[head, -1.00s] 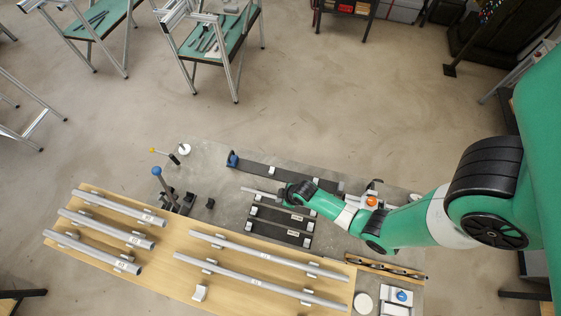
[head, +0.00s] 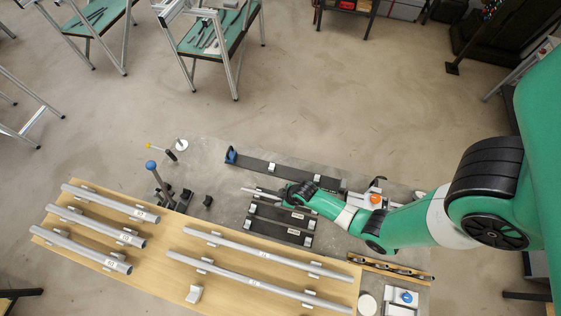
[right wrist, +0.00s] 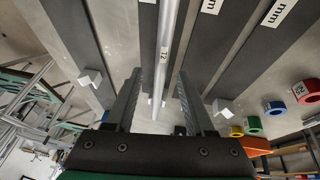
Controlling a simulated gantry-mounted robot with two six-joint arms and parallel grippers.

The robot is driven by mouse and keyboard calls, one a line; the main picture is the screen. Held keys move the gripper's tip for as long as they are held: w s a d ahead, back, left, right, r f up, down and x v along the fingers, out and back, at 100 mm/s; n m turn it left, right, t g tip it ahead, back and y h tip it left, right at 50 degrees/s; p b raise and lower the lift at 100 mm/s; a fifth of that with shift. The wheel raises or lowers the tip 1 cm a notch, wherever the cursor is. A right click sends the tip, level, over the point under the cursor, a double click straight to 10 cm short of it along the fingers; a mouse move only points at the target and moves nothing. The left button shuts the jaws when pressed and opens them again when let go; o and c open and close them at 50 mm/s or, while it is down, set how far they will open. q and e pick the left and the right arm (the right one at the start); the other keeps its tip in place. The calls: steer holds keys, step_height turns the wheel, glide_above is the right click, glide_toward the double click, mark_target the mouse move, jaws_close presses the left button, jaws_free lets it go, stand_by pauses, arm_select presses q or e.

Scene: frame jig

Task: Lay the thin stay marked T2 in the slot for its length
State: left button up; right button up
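The thin grey stay marked T2 (right wrist: 164,52) runs lengthwise through the right wrist view, along a dark strip (right wrist: 148,22). Its left end (head: 256,191) sticks out past my right gripper in the head view. My right gripper (right wrist: 158,80) has its two fingers apart, one on each side of the stay, with a gap on both sides. In the head view the right gripper (head: 292,192) is at the far end of the row of dark slot strips (head: 280,229). I cannot tell whether the stay is fully seated. My left gripper is not in view.
A wooden board (head: 150,262) carries several thicker grey tubes (head: 240,280). A long dark rail (head: 270,171) with a blue end lies behind the slots. A blue-knobbed post (head: 151,166) stands left. Coloured rings (right wrist: 306,91) show at right in the wrist view.

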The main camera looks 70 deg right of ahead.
steer(key=p+v, duration=0.7)
steer(key=v, duration=0.4)
steer(key=shift+s+r, duration=0.15)
steer(key=shift+r, duration=0.2)
stand_by(0.3)
